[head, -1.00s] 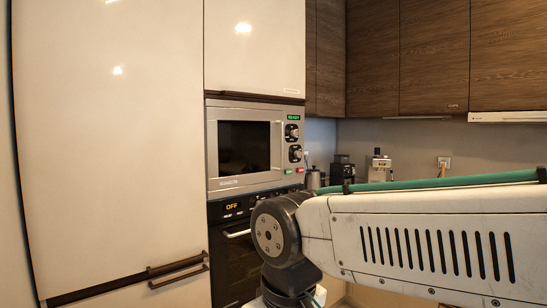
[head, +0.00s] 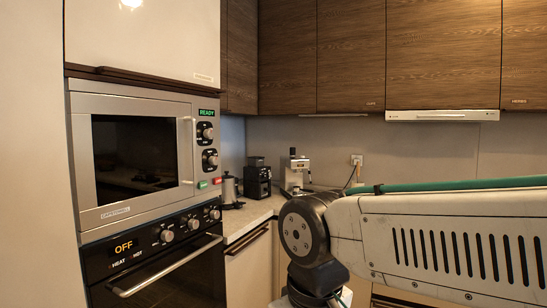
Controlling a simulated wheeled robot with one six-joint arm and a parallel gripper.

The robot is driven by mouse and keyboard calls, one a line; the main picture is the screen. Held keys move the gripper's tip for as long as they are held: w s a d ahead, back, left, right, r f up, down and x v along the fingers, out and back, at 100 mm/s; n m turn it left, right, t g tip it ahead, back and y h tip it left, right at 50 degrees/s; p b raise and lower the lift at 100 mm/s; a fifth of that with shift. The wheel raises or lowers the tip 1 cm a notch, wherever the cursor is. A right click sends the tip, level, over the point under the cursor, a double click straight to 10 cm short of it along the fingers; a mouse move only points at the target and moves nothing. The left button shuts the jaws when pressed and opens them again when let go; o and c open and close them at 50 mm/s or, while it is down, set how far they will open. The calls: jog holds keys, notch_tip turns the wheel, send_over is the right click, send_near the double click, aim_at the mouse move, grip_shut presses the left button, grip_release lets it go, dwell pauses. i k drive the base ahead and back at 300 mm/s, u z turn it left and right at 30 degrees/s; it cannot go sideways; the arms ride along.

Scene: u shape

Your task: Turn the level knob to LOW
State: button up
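The built-in microwave (head: 78,155) is at the left of the head view, with a shut door and a green READY display (head: 207,112). Two dark round knobs sit on its right-hand panel, an upper knob (head: 205,132) and a lower knob (head: 210,158). The oven (head: 160,275) below has an orange OFF display (head: 124,247) and a row of knobs, one of them near the display (head: 166,236). The knob labels are too small to read, so I cannot tell which is the level knob. My arm crosses the lower right; my gripper is out of view.
A tall pale cabinet (head: 30,170) stands at the far left. A counter (head: 245,218) right of the oven holds a kettle (head: 229,188), a black coffee machine (head: 257,178) and a grey appliance (head: 296,172). The oven handle (head: 165,267) juts out. Wooden cabinets (head: 350,60) hang above.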

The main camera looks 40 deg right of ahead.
aim_at(213, 160)
jog(key=z, duration=0.55)
jog(key=i, duration=1.4)
jog(key=z, duration=0.3)
